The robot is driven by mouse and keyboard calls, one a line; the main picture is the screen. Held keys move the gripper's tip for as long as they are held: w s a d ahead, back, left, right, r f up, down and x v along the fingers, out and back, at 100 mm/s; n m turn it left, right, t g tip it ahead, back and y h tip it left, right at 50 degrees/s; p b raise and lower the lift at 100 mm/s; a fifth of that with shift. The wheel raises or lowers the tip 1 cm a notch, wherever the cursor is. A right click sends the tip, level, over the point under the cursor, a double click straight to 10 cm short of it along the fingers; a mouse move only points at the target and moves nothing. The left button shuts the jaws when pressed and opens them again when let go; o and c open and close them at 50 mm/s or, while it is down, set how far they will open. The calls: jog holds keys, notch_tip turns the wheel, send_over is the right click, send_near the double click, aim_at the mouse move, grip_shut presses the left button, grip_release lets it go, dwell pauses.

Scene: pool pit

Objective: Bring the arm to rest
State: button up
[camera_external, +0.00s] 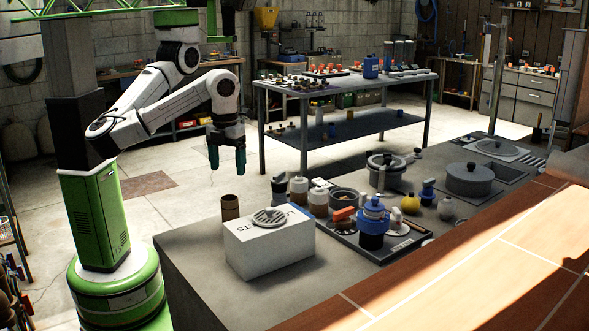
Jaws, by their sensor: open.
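My gripper (227,160) hangs from my white arm and points down, with its dark green fingers in the air. It is open, and nothing shows between the fingers. It is above and behind the near counter's left end, apart from everything on it. My arm is bent, reaching right from my green body and then dropping at the wrist. A brown cup (230,207) stands on the counter below my gripper, and a white box (268,247) with a round grey grate (269,217) on top is in front of it.
The grey counter (192,262) holds a dark tray (385,257) with bottles and jars, a blue container (372,222), and pots (470,180) farther right. A metal workbench (300,92) with small parts and a blue canister (371,66) stands behind. Open floor (180,165) lies behind the counter.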

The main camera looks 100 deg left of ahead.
jog(key=w+a+r+n+t+y+p, duration=0.1)
jog(key=w+a+r+n+t+p, duration=0.15)
jog(key=w+a, duration=0.35)
jog(key=w+a+r+n+t+y+p, duration=0.1)
jog(key=w+a+r+n+t, duration=0.15)
jog(key=w+a+n, duration=0.4)
jog(key=w+a+r+n+t+y+p, duration=0.1)
jog(key=w+a+r+t+y, duration=0.2)
jog(key=w, duration=0.5)
jog(key=s+a+f+n+g+h+p, duration=0.2)
jog(key=s+a+f+n, duration=0.1)
jog(key=s+f, duration=0.5)
jog(key=s+a+f+n+g+h+p, duration=0.15)
jog(key=s+a+f+n, duration=0.3)
jog(key=f, duration=0.65)
jog(key=s+d+f+n+g+h, duration=0.1)
jog(key=s+d+f, duration=0.1)
jog(key=s, duration=0.3)
jog(key=s+d+f+n+g, duration=0.2)
jog(key=s, duration=0.3)
jog(key=shift+d+h+p, duration=0.25)
jog(key=shift+h+p, duration=0.1)
jog(key=shift+p, duration=0.1)
